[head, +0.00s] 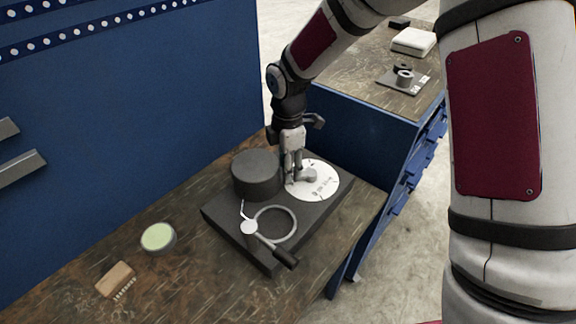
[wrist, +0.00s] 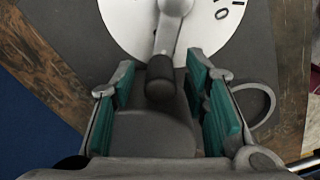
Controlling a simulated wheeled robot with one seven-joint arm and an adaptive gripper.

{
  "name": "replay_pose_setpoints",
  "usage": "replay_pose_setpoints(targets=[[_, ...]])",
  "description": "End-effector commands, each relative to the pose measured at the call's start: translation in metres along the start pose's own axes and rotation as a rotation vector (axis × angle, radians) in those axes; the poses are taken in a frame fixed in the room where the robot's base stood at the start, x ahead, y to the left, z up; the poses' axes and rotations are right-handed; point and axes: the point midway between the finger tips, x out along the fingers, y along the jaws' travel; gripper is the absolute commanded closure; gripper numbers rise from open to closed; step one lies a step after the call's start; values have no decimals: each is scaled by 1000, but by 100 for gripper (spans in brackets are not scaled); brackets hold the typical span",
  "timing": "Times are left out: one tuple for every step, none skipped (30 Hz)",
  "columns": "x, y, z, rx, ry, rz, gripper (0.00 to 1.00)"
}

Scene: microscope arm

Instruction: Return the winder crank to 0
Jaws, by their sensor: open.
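A grey crank (wrist: 171,28) is mounted on a white numbered dial (head: 325,178), on a dark flat base (head: 265,258). In the wrist view its arm runs down from the dial (wrist: 122,20) to a dark rounded knob (wrist: 160,82) at the dial's edge. A 0-like mark is printed on the dial, right of the crank. My gripper (wrist: 163,75) is open, with one teal-padded finger on each side of the knob. Gaps seem to show on both sides; contact cannot be told. In the head view my gripper (head: 296,176) is low over the dial's left part and partly hides the crank.
A dark round drum (head: 256,172) stands on the base close left of my gripper. A second lever with a dark handle (head: 286,258) and a grey ring (head: 276,209) are at the front. A green-topped round tin (head: 158,237) and a wooden brush (head: 116,280) lie on the bench left.

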Motion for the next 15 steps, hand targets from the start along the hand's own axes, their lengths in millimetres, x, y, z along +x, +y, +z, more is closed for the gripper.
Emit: replay_pose_setpoints(targets=[[2,0,0,0,0,-1,59],[2,0,0,0,0,-1,59],[3,0,0,0,0,-1,59],[3,0,0,0,0,0,59],[3,0,0,0,0,0,59],[3,0,0,0,0,0,59],[3,0,0,0,0,0,59],[3,0,0,0,0,0,59],[3,0,0,0,0,0,59],[3,0,0,0,0,0,63],[3,0,0,0,0,0,70],[3,0,0,0,0,0,79],[3,0,0,0,0,0,86],[3,0,0,0,0,0,93],[3,0,0,0,0,0,100]])
